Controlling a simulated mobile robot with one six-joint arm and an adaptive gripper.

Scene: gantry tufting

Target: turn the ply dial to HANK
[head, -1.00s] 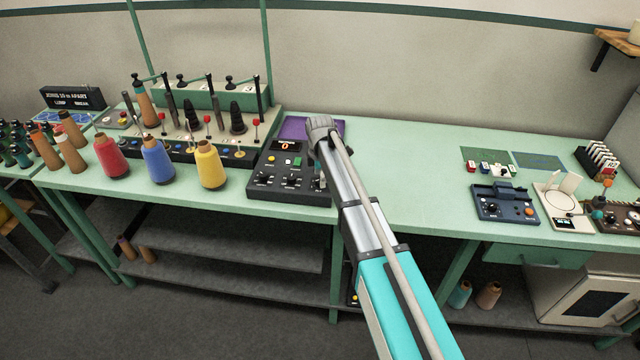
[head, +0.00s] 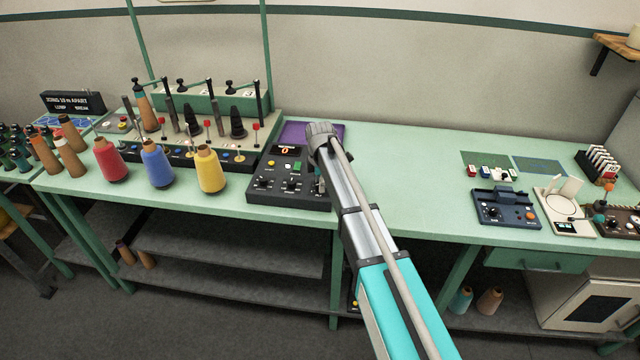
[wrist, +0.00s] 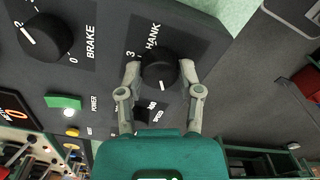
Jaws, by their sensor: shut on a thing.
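The ply dial (wrist: 160,66) is a round black knob on a dark console, with HANK and a 3 printed beside it in the wrist view. A short white mark on it points down in the picture, towards my palm, away from the HANK lettering. My gripper (wrist: 162,73) has one finger on each side of the knob, shut on it. In the head view the console (head: 262,196) stands on the green bench; my arm hides its right end, the fingers and this dial.
Another black knob marked BRAKE (wrist: 45,37) and a green button (wrist: 62,101) are on the same panel. Red, blue and yellow yarn cones (head: 209,170) stand left of the console.

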